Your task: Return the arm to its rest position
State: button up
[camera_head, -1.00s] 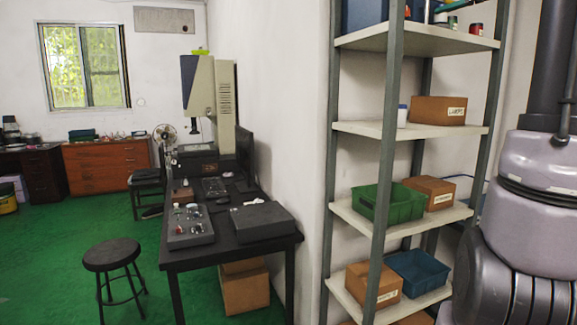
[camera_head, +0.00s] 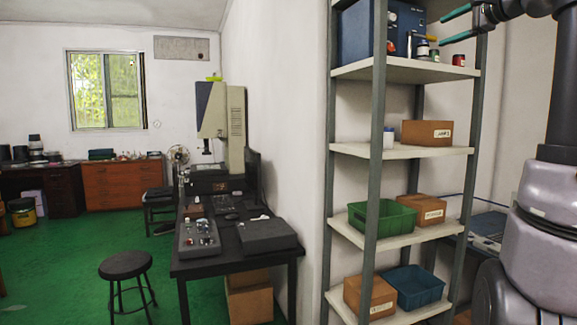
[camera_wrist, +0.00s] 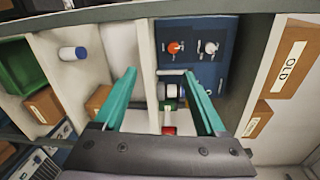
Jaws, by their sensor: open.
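My gripper (camera_head: 443,28) shows at the top right of the head view, with two teal fingers spread apart. It is open and nothing is seen held between the fingers. It is raised at the height of the shelf rack's top part, by its right post. In the wrist view my gripper (camera_wrist: 160,76) points toward the shelves, with small jars (camera_wrist: 168,92) showing beyond and between the fingers. I cannot tell the exact gap to the jars or the post. Part of my arm runs out of the head view at the top right.
The rack (camera_head: 378,150) holds a blue box (camera_head: 362,35), cardboard boxes (camera_head: 427,133), a green bin (camera_head: 384,218) and a blue bin (camera_head: 415,287). A black table (camera_head: 215,262) with grey trays stands left of the wall. A stool (camera_head: 126,265) stands on open green floor.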

jog(key=s+a+f+n+g, duration=0.3)
jog(key=s+a+f, duration=0.3)
jog(key=a+f, duration=0.35)
jog(key=s+a+f+n+g+h, duration=0.2)
jog(key=s+a+f+n, duration=0.2)
jog(key=s+f, duration=0.6)
jog(key=s+a+f+n+g+h, duration=0.2)
jog(key=s+a+f, duration=0.4)
jog(key=s+f, duration=0.4)
notch_tip(320, 180, down, 4)
jog(key=shift+f+n+g, duration=0.1)
jog(key=shift+n+g, duration=0.7)
jog(key=shift+n, duration=0.4)
